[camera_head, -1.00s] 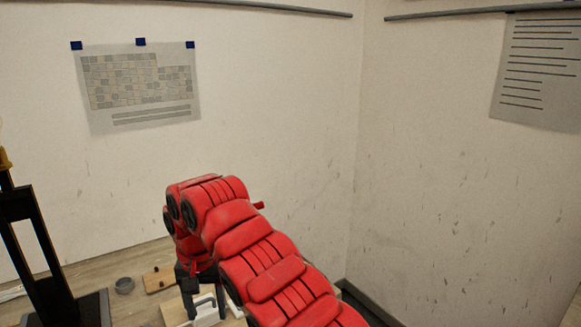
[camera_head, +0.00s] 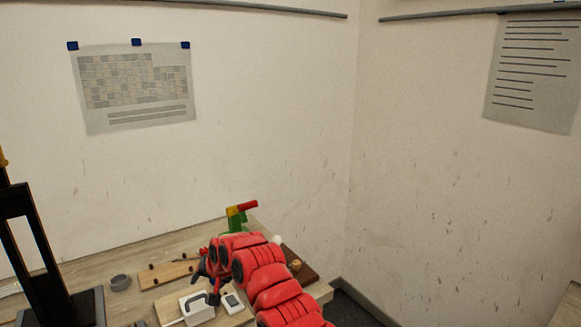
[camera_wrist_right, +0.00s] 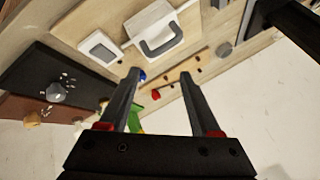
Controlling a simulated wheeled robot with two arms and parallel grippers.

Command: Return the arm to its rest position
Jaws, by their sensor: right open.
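My right arm is the red padded one in the head view. Its dark gripper (camera_head: 207,284) is over the table, close to a white box with a grey handle (camera_head: 196,309). In the right wrist view the two fingers of the right gripper (camera_wrist_right: 160,78) are spread apart with nothing between them. The white box (camera_wrist_right: 153,28) shows beyond the fingertips there. My left gripper is not in view.
The wooden table (camera_head: 150,240) also bears a wooden strip (camera_head: 168,274), a grey round cup (camera_head: 120,283), a small white device (camera_head: 233,303), a green, yellow and red item (camera_head: 238,215), and a black upright frame (camera_head: 40,250) at left.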

